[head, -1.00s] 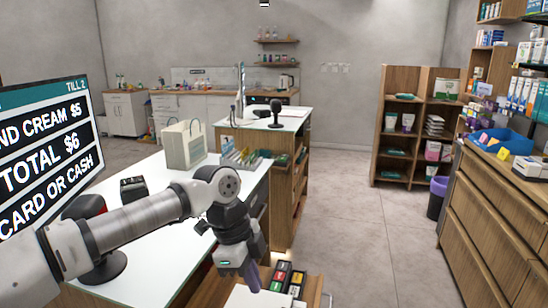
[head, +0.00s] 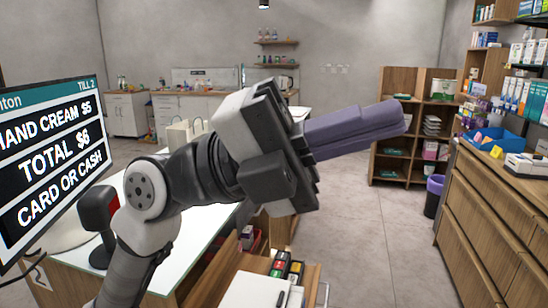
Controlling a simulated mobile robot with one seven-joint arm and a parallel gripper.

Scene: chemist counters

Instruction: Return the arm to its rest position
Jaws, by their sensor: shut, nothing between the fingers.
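My gripper (head: 400,118) is raised in the middle of the head view. Its long purple fingers lie side by side and point to the right, tilted slightly up. They are shut with nothing between them. The arm is bent at the elbow above the white counter (head: 192,252), and it hides part of that counter and of the back counter. The gripper is apart from every surface.
The till screen (head: 50,160) stands close on the left, with a dark and red device (head: 100,220) beside the arm. A drawer counter (head: 500,215) lines the right side. A shelf unit (head: 394,82) stands behind the gripper. The floor (head: 375,235) between is clear.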

